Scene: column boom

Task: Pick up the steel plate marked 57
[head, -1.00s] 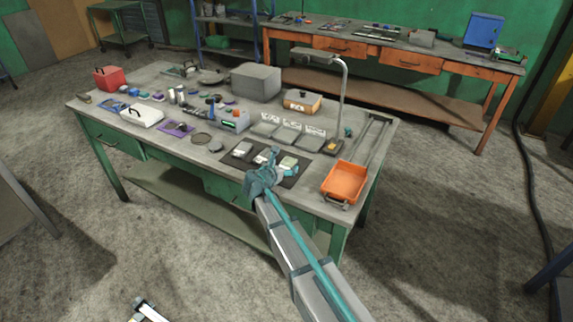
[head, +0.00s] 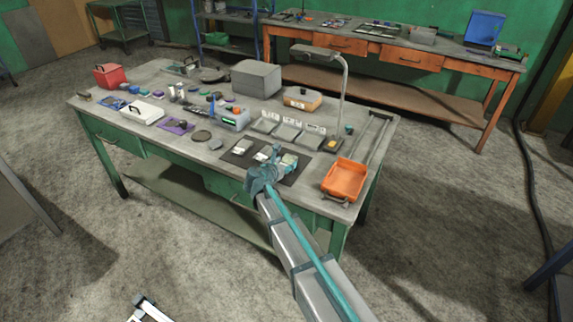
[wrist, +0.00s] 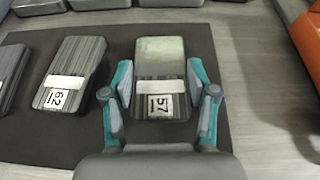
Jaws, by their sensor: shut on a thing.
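The steel plate marked 57 (wrist: 160,66) lies on a dark mat (wrist: 215,127) in the wrist view, its number label facing me. My gripper (wrist: 160,88) has one teal finger on each side of this plate and is shut on its long edges. In the head view my gripper (head: 272,158) is over the mat near the bench's front edge and partly hides the plates there. A second plate marked 62 (wrist: 72,75) lies to the left on the same mat, apart from my fingers. I cannot tell whether plate 57 is lifted off the mat.
Another plate (wrist: 8,75) is cut off at the wrist view's left edge. An orange tray (head: 345,181) stands to the right of the mat. A lamp (head: 340,95) rises behind it. Several grey trays with labels (head: 287,131) lie behind the mat.

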